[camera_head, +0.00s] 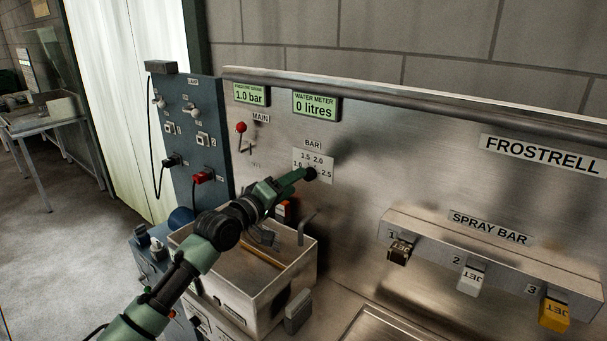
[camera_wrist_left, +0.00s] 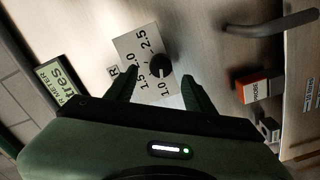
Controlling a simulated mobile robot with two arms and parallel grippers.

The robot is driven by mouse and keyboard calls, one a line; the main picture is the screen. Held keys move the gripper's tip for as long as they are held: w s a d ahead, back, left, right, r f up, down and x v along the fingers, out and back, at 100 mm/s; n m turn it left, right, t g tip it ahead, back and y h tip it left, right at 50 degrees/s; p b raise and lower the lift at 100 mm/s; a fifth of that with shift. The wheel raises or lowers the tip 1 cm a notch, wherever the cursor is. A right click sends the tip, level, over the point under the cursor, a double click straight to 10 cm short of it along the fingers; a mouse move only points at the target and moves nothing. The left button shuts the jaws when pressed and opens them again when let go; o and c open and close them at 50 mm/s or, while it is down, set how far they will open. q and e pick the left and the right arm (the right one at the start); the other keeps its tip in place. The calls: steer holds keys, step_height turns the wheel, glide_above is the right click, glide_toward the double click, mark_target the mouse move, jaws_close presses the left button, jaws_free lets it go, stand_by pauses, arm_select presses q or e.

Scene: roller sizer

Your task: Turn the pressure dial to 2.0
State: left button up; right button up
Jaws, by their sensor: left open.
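The pressure dial (camera_head: 311,174) is a small dark round knob on a white scale plate (camera_head: 328,164) marked BAR, with 1.0, 1.5, 2.0 and 2.5 around it. The dial also shows in the left wrist view (camera_wrist_left: 159,65); which mark it points to I cannot tell. The pressure gauge (camera_head: 250,94) reads 1.0 bar. My left gripper (camera_head: 304,174) is open in front of the dial. In the left wrist view its fingers (camera_wrist_left: 160,80) stand on either side of and just below the dial, without visible contact. My right gripper is not in view.
A water meter (camera_head: 315,105) reads 0 litres. A red-knobbed MAIN lever (camera_head: 241,128) is left of the dial. A metal basin (camera_head: 253,291) lies below my arm. A bent pipe (camera_head: 304,226) and an orange-red block (camera_wrist_left: 253,89) are near the dial.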

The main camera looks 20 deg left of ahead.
mark_target(309, 175)
arm_select(q)
steer(key=x, duration=0.4)
steer(key=shift+w+p, duration=0.1)
steer(key=shift+p, duration=0.25)
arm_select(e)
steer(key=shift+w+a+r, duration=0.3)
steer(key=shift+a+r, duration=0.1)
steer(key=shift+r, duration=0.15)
arm_select(q)
jaws_close()
steer(key=shift+f, duration=0.1)
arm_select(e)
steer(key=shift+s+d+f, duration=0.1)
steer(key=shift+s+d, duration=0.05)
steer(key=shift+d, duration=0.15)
